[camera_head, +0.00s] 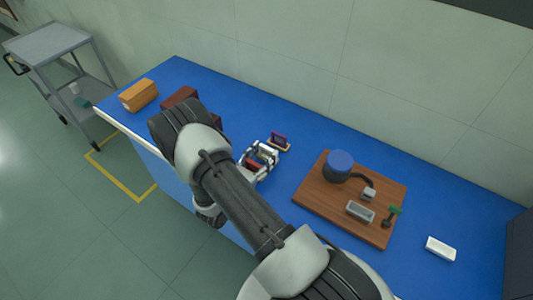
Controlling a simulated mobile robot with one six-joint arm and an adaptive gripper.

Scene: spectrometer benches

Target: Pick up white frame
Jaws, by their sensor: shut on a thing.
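The white frame (262,151), a small pale rack with red and dark pieces in it, is on or just above the blue bench near its middle. My gripper (250,170) is at the near-left side of the frame, shut on it. My arm link hides much of the gripper, so the fingertips and exact grip are unclear. I cannot tell whether the frame is clear of the bench top.
A wooden board (318,198) holding a blue-topped device (340,166) lies to the right. A white block (441,249) is farther right. An orange box (138,95) and a dark red box (178,96) stand left.

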